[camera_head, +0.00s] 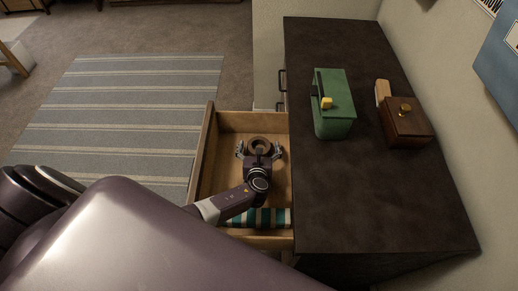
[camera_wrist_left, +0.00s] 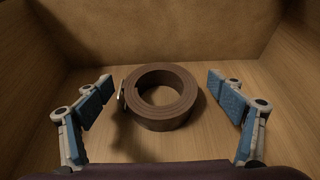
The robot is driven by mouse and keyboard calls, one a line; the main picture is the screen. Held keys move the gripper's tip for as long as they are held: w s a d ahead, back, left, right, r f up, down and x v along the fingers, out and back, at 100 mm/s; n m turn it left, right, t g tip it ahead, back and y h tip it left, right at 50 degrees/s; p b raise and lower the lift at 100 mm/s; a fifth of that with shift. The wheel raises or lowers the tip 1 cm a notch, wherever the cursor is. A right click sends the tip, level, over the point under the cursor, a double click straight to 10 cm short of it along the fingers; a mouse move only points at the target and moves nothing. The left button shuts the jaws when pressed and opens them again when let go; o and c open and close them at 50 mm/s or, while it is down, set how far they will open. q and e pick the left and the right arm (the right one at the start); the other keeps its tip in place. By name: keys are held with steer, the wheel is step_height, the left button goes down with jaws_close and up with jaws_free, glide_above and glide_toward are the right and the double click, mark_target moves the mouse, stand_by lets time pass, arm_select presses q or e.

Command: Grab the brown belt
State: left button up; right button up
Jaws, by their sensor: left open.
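The brown belt (camera_head: 259,143) is rolled into a coil and lies on the floor of the open wooden drawer (camera_head: 203,150). In the left wrist view the coiled belt (camera_wrist_left: 178,118) sits centrally, with a small metal buckle on its left side. My left gripper (camera_head: 259,152) reaches down into the drawer and is open. In the wrist view its blue-padded fingers (camera_wrist_left: 166,97) stand to either side of the belt, apart from it. My right gripper is not in view.
A striped green and white cloth (camera_head: 262,217) lies at the drawer's near end. The dark dresser top (camera_head: 385,205) holds a green box (camera_head: 334,115) and a brown wooden box (camera_head: 408,128). The drawer walls stand close around my gripper. A striped rug (camera_head: 130,110) lies left.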

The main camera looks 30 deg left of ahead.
arm_select(q)
steer(key=c, duration=1.4)
steer(key=shift+o, duration=0.2)
steer(key=shift+r, duration=0.1)
